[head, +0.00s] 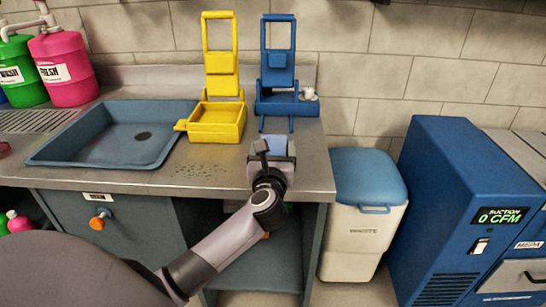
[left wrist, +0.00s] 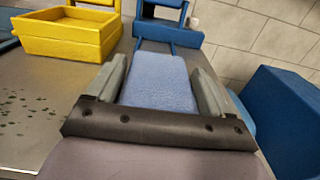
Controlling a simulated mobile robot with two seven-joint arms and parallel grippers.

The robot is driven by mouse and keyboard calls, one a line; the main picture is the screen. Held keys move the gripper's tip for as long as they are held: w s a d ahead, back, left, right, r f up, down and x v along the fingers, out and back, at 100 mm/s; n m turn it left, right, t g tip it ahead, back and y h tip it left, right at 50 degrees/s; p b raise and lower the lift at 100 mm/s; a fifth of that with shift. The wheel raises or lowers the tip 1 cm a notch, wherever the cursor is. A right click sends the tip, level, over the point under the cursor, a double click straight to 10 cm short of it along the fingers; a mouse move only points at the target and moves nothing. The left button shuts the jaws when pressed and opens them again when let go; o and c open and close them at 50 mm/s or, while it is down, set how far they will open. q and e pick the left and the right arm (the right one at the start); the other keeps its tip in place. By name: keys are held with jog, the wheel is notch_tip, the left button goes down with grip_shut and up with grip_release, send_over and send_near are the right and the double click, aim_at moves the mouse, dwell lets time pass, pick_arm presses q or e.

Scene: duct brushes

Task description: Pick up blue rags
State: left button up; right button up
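A light blue rag (left wrist: 157,80), a flat folded slab, lies between the fingers of my left gripper (left wrist: 158,88) in the left wrist view. The two grey fingers stand wide apart, one along each side of the rag. I cannot tell whether they press on it. In the head view the left gripper (head: 272,152) is over the front edge of the counter, and a bit of the rag (head: 268,142) shows between its fingers. The rag's far end points toward the blue stand. Whether it rests on the counter is hidden. My right gripper is not in view.
A blue stand (head: 278,62) and a yellow stand with a tray (head: 215,120) are at the counter's back. A sink (head: 110,135) is left of them. A white bin with blue lid (head: 366,195) and a blue suction machine (head: 460,200) stand to the right.

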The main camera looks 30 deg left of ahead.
pick_arm(q)
jog(key=shift+c, duration=1.2)
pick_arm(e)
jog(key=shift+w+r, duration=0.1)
pick_arm(q)
jog(key=shift+r, duration=0.15)
